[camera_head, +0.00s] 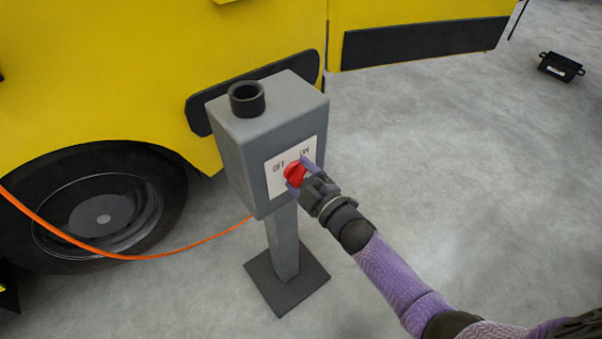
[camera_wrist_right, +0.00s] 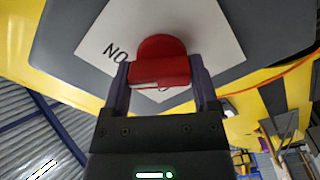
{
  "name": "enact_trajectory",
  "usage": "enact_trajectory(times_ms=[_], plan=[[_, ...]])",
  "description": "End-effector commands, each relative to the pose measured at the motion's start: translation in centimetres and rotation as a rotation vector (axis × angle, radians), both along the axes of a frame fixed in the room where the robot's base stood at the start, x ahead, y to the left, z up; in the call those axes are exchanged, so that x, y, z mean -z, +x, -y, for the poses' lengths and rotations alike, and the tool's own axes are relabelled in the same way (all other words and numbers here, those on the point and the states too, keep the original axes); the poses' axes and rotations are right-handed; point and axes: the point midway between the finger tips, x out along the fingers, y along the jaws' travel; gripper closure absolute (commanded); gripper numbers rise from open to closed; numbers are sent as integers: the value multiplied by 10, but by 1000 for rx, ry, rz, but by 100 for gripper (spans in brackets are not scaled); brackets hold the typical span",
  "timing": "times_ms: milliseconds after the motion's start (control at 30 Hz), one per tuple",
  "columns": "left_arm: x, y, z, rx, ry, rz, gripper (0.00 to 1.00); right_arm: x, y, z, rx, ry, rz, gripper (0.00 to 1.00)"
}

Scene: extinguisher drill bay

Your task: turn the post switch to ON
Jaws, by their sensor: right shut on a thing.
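The post switch is a grey box (camera_head: 239,141) on a grey post with a dark square foot. Its front has a white plate (camera_head: 274,182) marked OFF at left and ON at right. A red knob (camera_head: 294,173) sits on the plate below the labels. My right gripper (camera_head: 298,171) is at the box front, its fingers on either side of the knob. In the right wrist view the knob (camera_wrist_right: 161,62) is between the two fingers, and the plate (camera_wrist_right: 216,32) shows behind it with one label upside down. Which way the knob points is hard to tell. My left gripper is not in view.
A yellow vehicle (camera_head: 120,70) with a black wheel (camera_head: 98,212) stands behind and left of the post. An orange cable (camera_head: 150,256) runs from the left toward the post. A black cup-like ring (camera_head: 246,98) sits on top of the box. The floor at right is clear, except for a small black case (camera_head: 560,67).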

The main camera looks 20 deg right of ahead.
Motion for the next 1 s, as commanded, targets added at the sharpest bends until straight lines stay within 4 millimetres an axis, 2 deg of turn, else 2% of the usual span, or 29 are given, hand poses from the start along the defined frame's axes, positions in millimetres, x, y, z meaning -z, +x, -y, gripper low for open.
enact_trajectory(times_ms=[400,967,1000], plan=[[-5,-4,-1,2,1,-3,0,1,0,1,1,154,-59,82],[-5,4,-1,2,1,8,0,1,0,1,1,177,-68,82],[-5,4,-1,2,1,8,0,1,0,1,1,177,-68,15]])
